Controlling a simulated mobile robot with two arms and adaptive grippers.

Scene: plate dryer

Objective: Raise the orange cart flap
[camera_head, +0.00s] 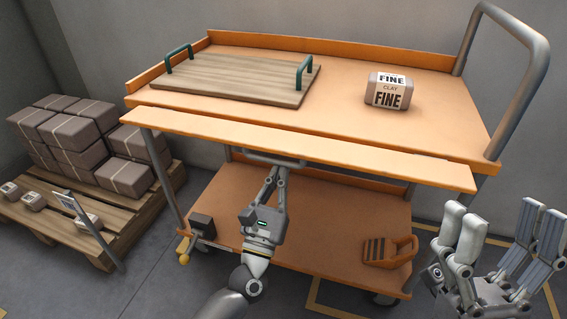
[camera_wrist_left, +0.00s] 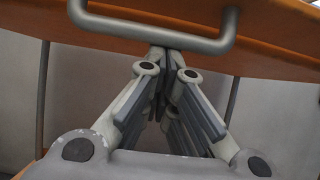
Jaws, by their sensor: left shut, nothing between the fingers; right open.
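The orange cart flap (camera_head: 300,148) runs along the near side of the cart's upper deck, sticking outward and close to level. A grey handle (camera_head: 273,159) sits under its outer edge; in the left wrist view the handle (camera_wrist_left: 150,38) crosses the top as a bent bar below the orange flap (camera_wrist_left: 270,40). My left gripper (camera_head: 275,172) is shut and empty, its fingertips right at the handle from below. In the wrist view its closed fingertips (camera_wrist_left: 165,55) are just under the bar; I cannot tell whether they touch. My right gripper (camera_head: 500,225) is open and empty at the lower right, apart from the cart.
On the cart's upper deck (camera_head: 345,75) are a wooden board (camera_head: 240,80) with green handles and a clay pack (camera_head: 388,90). A pallet (camera_head: 125,225) with stacked packs stands left. An orange tool (camera_head: 390,251) lies on the lower shelf (camera_head: 340,210). A grey push bar (camera_head: 525,90) rises right.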

